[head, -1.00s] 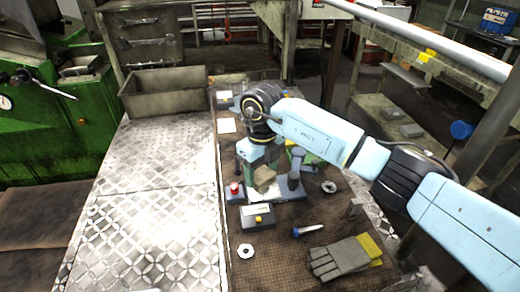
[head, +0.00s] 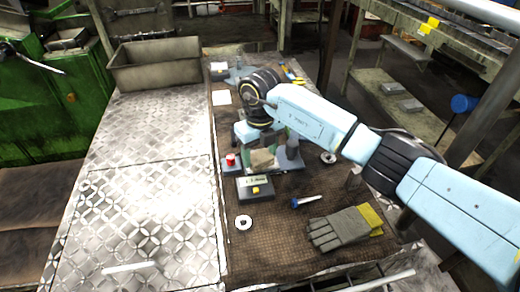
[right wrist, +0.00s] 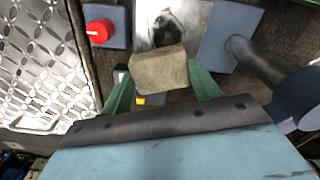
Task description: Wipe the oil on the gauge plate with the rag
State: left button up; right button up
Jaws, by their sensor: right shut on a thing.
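My right gripper (head: 262,158) is shut on a tan, block-like rag (head: 263,158). In the right wrist view the rag (right wrist: 158,70) is pinched between the green fingers of the gripper (right wrist: 160,82). Just beyond it lies the shiny gauge plate (right wrist: 145,35), with a dark oil patch (right wrist: 178,18) on it. The rag overlaps the plate's near edge in that view; I cannot tell if they touch. In the head view the gripper and rag largely hide the plate. My left gripper is not in view.
A red knob (head: 230,160) sits left of the gripper and a grey post (head: 291,148) right of it. Nearer are a box with a yellow button (head: 256,189), a ring (head: 243,222), a blue-handled tool (head: 305,201) and gloves (head: 342,228). A metal bin (head: 155,70) stands behind.

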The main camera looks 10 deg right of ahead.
jog(key=shift+f, duration=0.1)
dwell(0.5)
jog(key=shift+f+b, duration=0.45)
jog(key=shift+f, duration=0.2)
jog(key=w+b, duration=0.2)
jog(key=shift+w+f+b, duration=0.1)
jog(key=shift+w+b, duration=0.05)
jog(key=shift+b, duration=0.25)
jog(key=shift+w+r+b, duration=0.2)
jog(key=shift+w+b, duration=0.45)
jog(key=shift+w, duration=0.05)
jog(key=w+b, duration=0.1)
jog(key=b, duration=0.1)
jog(key=w+b, duration=0.1)
jog(key=shift+w+f+b, duration=0.2)
jog(key=shift+f+b, duration=0.05)
jog(key=shift+b, duration=0.1)
jog(key=shift+w+r+b, duration=0.1)
jog(key=shift+w+b, duration=0.4)
jog(key=shift+b, duration=0.1)
